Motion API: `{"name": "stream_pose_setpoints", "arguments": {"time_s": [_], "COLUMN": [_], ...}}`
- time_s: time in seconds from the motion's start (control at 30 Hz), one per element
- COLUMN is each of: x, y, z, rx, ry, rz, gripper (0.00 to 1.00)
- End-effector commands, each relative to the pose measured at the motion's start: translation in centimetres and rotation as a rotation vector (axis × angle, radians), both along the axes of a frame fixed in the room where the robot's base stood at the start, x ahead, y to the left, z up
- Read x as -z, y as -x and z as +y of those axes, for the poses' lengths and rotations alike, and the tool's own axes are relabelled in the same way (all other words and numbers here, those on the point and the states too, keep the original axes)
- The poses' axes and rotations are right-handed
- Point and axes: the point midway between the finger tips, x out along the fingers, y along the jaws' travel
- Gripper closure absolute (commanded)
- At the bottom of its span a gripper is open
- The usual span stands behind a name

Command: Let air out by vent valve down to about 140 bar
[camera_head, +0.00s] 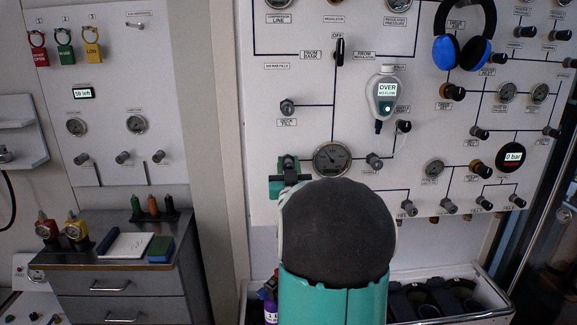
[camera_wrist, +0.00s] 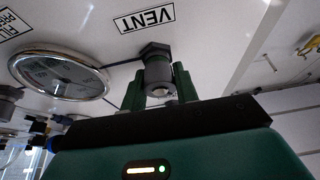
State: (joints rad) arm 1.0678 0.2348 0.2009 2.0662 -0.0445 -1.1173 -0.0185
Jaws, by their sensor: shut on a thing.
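The vent valve (camera_wrist: 156,57) is a dark grey knob on the white panel, beside the VENT label (camera_wrist: 145,19) in the wrist view. My gripper (camera_wrist: 159,85) is shut on the vent valve knob, with one green finger on each side. In the head view my gripper (camera_head: 290,172) is at the panel left of a round dial gauge (camera_head: 332,159), and the valve is mostly hidden behind it. The same gauge (camera_wrist: 60,74) shows left of the valve in the wrist view; its reading is too small to tell.
A handheld meter (camera_head: 386,96) reading "OVER NO FLOW" hangs above right of the gauge. Blue headphones (camera_head: 464,40) hang at the upper right. A round display (camera_head: 513,157) reads 0 bar. A drawer cabinet (camera_head: 115,285) stands at left and a bin of dark items (camera_head: 432,298) below the panel.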

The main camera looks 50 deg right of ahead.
Motion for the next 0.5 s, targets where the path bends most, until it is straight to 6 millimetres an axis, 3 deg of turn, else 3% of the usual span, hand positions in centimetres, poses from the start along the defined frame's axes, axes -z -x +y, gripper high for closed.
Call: {"name": "stream_pose_setpoints", "arguments": {"time_s": [0.5], "x": [-0.01], "y": [-0.04], "z": [0.06], "rx": [0.0], "ry": [0.089], "rz": [0.099], "gripper": [0.93]}}
